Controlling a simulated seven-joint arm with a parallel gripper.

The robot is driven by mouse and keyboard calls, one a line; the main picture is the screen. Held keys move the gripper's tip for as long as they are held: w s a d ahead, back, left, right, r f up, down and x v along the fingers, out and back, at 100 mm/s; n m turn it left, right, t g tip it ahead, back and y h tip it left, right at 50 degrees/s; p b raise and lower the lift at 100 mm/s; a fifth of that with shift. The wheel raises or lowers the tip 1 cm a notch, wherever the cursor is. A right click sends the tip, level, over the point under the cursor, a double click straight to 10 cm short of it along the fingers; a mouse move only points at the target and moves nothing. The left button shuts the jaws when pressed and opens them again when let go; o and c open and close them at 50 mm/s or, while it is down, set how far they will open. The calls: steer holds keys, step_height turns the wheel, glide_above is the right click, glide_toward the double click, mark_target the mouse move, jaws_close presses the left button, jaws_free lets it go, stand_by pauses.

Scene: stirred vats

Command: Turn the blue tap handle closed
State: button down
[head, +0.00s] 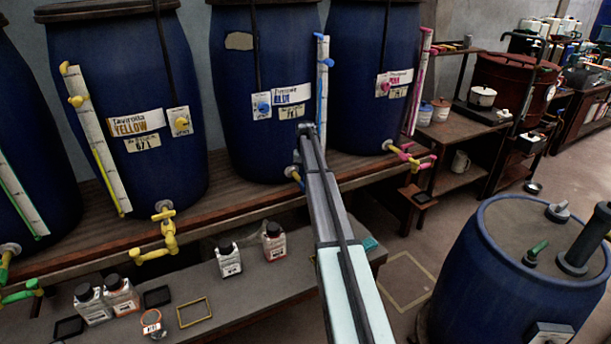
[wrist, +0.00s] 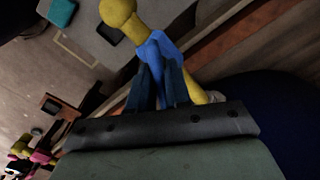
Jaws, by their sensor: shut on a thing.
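The blue tap handle (wrist: 158,47) shows in the wrist view, on a yellow tap body (wrist: 122,15). My gripper (wrist: 158,80) is shut on this handle, its two dark blue-grey fingers close together at it. The fingers cover part of the handle, so its exact angle is hard to tell. In the head view my arm reaches to the middle vat (head: 235,110), labelled BLUE, and hides most of its tap. Only a small yellow and blue part of the tap (head: 292,172) shows left of the arm.
The yellow tap (head: 165,235) is to the left and the pink tap (head: 408,155) to the right. Several bottles (head: 228,260) stand on the lower bench below. A large blue drum (head: 500,290) stands at the front right. Floor is open between bench and drum.

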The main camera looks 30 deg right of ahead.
steer(key=m, duration=1.1)
steer(key=shift+m, duration=0.3)
stand_by(0.4)
steer(key=c, duration=1.1)
jaws_free()
step_height(320, 180, up, 14)
steer(key=shift+f, duration=0.1)
